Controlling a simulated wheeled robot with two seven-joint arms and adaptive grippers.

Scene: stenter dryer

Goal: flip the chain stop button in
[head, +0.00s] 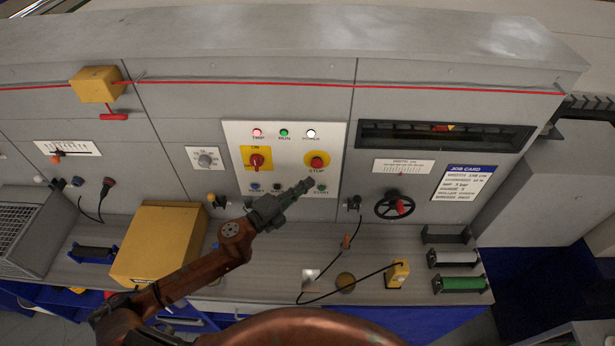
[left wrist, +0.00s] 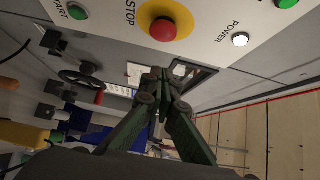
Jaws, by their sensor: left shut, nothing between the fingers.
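My left gripper (head: 304,186) is shut and empty, just below the button in the head view. In the left wrist view its closed fingers (left wrist: 165,80) appear below the button, with a visible gap. My right gripper is not in view.
A red rotary switch (head: 257,161) on yellow sits left of the button. Green start buttons and lamps share the panel. A black handwheel (head: 395,205) is to the right. A yellow box (head: 160,243) stands on the bench under my left arm. A red cord (head: 300,84) runs above.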

